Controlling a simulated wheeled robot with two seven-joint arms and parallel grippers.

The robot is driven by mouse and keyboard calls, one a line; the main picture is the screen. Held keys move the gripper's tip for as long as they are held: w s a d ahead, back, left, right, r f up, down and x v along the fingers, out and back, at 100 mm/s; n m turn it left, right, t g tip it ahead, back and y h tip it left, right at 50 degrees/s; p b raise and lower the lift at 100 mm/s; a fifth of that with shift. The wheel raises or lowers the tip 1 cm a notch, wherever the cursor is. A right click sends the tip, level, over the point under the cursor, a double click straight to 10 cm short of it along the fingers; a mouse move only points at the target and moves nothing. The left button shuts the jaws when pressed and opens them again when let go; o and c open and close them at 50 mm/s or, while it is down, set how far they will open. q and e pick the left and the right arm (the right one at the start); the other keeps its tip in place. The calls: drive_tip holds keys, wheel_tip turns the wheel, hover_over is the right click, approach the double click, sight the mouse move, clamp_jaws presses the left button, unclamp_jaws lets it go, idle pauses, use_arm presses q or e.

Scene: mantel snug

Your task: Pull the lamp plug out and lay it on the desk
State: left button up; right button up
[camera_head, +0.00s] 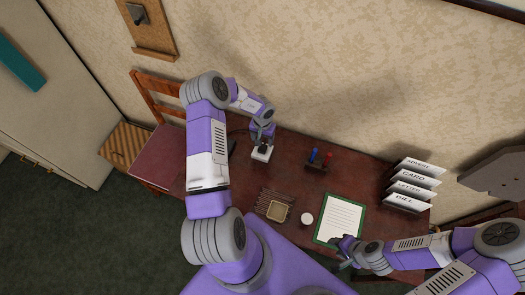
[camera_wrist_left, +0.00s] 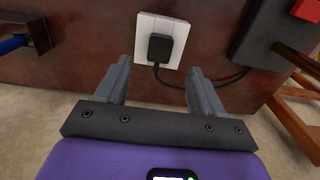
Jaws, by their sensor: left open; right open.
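The black lamp plug (camera_wrist_left: 159,47) sits in the white socket block (camera_wrist_left: 176,28) in the left wrist view. Its black cable (camera_wrist_left: 215,82) runs right toward a dark box-like base (camera_wrist_left: 262,35) with a red part on top. The socket block also shows in the head view (camera_head: 262,154) on the desk (camera_head: 292,150), just below my left gripper (camera_head: 262,140). That gripper is open; in the left wrist view its fingers (camera_wrist_left: 157,82) stand apart, short of the plug, with nothing between them. My right gripper (camera_head: 346,250) is open near the green-edged sheet.
A stand with blue and red handles (camera_head: 319,160) is right of the socket. A letter rack (camera_head: 410,186), a green-edged paper (camera_head: 340,221), a small tray (camera_head: 278,211) and a white round item (camera_head: 307,219) occupy the desk. A chair (camera_head: 165,155) stands left.

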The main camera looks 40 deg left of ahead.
sight(262, 148)
use_arm(q)
wheel_tip(262, 148, down, 4)
drive_tip(key=b, duration=0.3)
drive_tip(key=shift+w+r, duration=0.1)
drive_tip(key=shift+r, duration=0.05)
use_arm(e)
wheel_tip(262, 148, down, 4)
drive_tip(key=shift+f, duration=0.1)
use_arm(q)
drive_tip(key=shift+f+b, duration=0.4)
drive_tip(key=shift+f, duration=1.25)
use_arm(e)
drive_tip(key=shift+f, duration=0.2)
use_arm(q)
drive_tip(key=shift+p, duration=0.7)
use_arm(e)
drive_tip(key=shift+r, duration=0.7)
use_arm(q)
clamp_jaws()
drive_tip(key=shift+r, duration=0.2)
use_arm(e)
drive_tip(key=shift+r, duration=0.1)
use_arm(q)
drive_tip(key=shift+r+p, duration=2.85)
use_arm(e)
drive_tip(key=shift+r, duration=2.75)
